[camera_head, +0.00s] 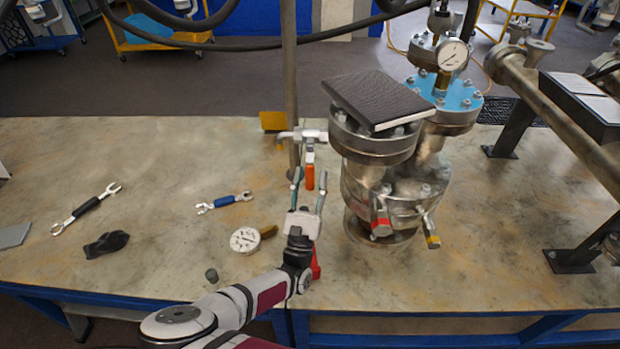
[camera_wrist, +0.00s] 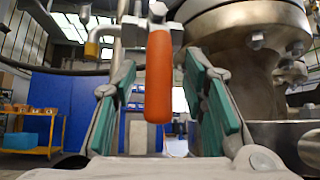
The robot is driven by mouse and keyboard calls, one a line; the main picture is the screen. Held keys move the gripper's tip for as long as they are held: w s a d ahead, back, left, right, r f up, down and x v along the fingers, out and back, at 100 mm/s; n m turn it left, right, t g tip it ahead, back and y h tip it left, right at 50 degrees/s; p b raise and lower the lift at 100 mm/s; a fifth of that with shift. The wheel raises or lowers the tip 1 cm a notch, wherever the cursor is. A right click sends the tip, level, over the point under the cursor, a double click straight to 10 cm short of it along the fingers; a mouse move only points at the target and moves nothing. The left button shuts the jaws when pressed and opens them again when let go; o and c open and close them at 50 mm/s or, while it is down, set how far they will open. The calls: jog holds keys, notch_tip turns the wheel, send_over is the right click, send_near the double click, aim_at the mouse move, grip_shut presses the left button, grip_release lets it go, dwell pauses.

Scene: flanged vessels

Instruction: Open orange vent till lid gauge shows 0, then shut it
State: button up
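The orange vent handle (camera_head: 309,177) hangs down from a small metal valve (camera_head: 302,137) at the left side of the vessel (camera_head: 374,165). My gripper (camera_head: 309,186) is open, its fingers on either side of the handle. In the wrist view the orange handle (camera_wrist: 158,78) hangs between the green finger pads, with a visible gap to each, so my gripper (camera_wrist: 160,105) is not closed on it. The lid gauge (camera_head: 453,55) stands above the blue flanged lid (camera_head: 455,97); its needle is too small to read.
A dark flat plate (camera_head: 377,98) lies on the front flange. A red-handled valve (camera_head: 381,222) and a yellow-handled one (camera_head: 431,235) sit low on the vessel. A loose gauge (camera_head: 244,239), wrenches (camera_head: 225,202) and a black cloth (camera_head: 106,243) lie on the bench (camera_head: 170,170).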

jog(key=v, duration=1.1)
jog(key=shift+s+f, duration=0.25)
jog(key=shift+f, duration=0.05)
jog(key=shift+a, duration=0.1)
jog(key=s+d+r+m+g+h, duration=0.2)
jog(key=d+r+m+g+h, duration=0.4)
jog(key=d+m+g, duration=0.55)
jog(key=s+d+r+m+g+h, duration=0.2)
jog(key=d+r+m+g+h, duration=0.2)
jog(key=d+r+m+g, duration=0.75)
jog(key=s+a+r+m+t+y, duration=0.1)
jog(key=s+r+m+y, duration=0.9)
jog(key=s+r+y, duration=0.5)
jog(key=shift+s+a+m+y, duration=0.2)
jog(key=shift+s+m+y, duration=0.15)
jog(key=shift+s, duration=0.5)
